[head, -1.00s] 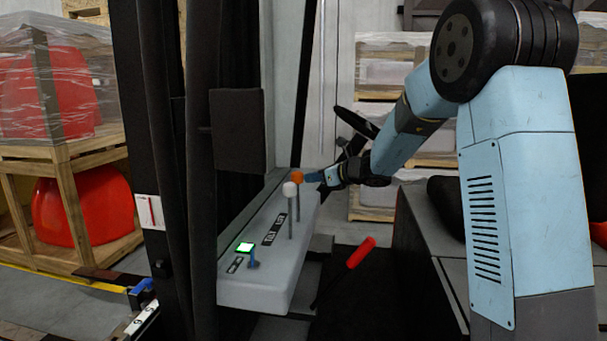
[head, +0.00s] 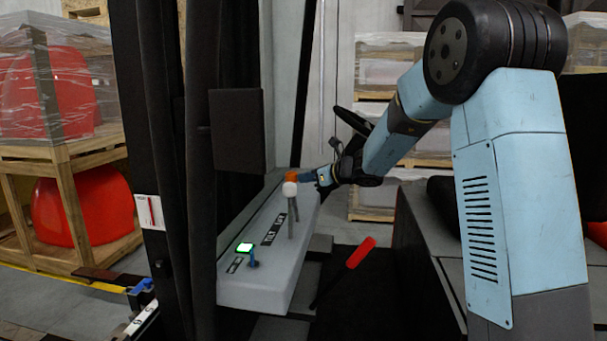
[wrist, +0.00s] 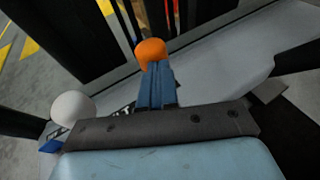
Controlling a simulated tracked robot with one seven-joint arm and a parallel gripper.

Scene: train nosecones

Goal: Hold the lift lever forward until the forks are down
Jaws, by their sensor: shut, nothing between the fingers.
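A grey control console (head: 262,262) carries a lever with an orange knob (head: 291,174) and a lever with a white knob (head: 290,189). My gripper (head: 312,176) is shut and empty, with its tips at the right side of the orange knob. In the wrist view the blue fingers (wrist: 154,72) lie together, right up against the orange knob (wrist: 151,52); the white knob (wrist: 72,108) is apart from them at the left. The orange lever leans left in the head view, its knob partly behind the white one. The forks are not clearly seen.
A dark panel (head: 238,130) hangs above the console. Wrapped crates (head: 60,150) stand at the left.

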